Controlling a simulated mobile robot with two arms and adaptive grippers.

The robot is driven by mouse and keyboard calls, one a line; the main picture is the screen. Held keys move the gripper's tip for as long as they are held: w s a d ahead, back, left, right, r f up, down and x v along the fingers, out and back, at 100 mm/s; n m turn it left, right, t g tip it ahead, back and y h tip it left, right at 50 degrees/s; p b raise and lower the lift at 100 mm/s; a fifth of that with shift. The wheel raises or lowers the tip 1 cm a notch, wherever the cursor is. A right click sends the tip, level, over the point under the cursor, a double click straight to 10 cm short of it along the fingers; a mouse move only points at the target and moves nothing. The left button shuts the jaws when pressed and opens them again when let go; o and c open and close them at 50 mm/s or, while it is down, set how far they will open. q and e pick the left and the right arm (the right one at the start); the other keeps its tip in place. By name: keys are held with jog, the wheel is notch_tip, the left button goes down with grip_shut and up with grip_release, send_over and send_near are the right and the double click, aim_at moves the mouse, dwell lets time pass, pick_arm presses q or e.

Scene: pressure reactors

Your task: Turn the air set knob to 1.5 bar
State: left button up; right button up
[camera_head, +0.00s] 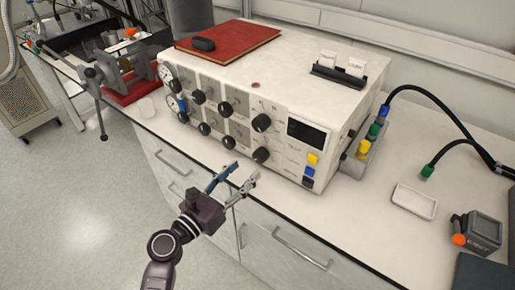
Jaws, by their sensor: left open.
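A white control unit (280,84) stands on the bench. Its front panel carries several black knobs in two rows, two round gauges (166,74) at the left end and a dark display (307,134) at the right. I cannot read the labels, so I cannot tell which knob is the air set knob. The lower right knob (261,155) is the one closest to my left gripper (238,173). The gripper is open and empty, in front of the panel near the bench's front edge, apart from the knobs. My right gripper is not in view.
A red book (228,44) with a small black object lies on top of the unit. A clamp on a red base (130,85) stands at the left. Cables with coloured plugs (371,131), a white tray (414,201) and a grey device (478,232) are at the right.

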aim_at(257, 159)
pick_arm(q)
jog(key=x, duration=0.6)
jog(key=shift+d, duration=0.1)
jog(key=shift+w+d+p, duration=0.3)
jog(key=shift+w+d, duration=0.05)
jog(key=shift+w, duration=0.15)
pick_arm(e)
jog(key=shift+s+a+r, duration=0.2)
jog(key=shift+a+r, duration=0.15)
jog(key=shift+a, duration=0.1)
pick_arm(q)
jog(key=shift+f, duration=0.1)
jog(key=c, duration=1.1)
jog(key=shift+c, duration=0.2)
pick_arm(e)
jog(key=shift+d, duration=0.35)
